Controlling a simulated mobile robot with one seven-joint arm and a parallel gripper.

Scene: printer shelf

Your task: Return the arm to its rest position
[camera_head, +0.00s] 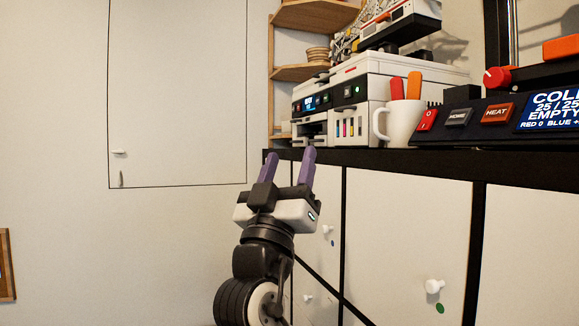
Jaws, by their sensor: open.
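My gripper (289,168) is in the lower middle of the head view. Its two purple fingers point up and stand apart, with nothing between them. It is in front of the white cabinet and to the left of most of it, with its fingertips near the height of the black cabinet top. My arm runs down from it to the bottom edge of the view, and the rest of the arm is out of sight.
A black-edged white cabinet (408,220) with round knobs fills the right. On it stand a white printer (345,95), a white mug (401,125) with orange-handled tools and a control panel (500,117). A wooden shelf (300,73) stands behind. The left side is open before a wall.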

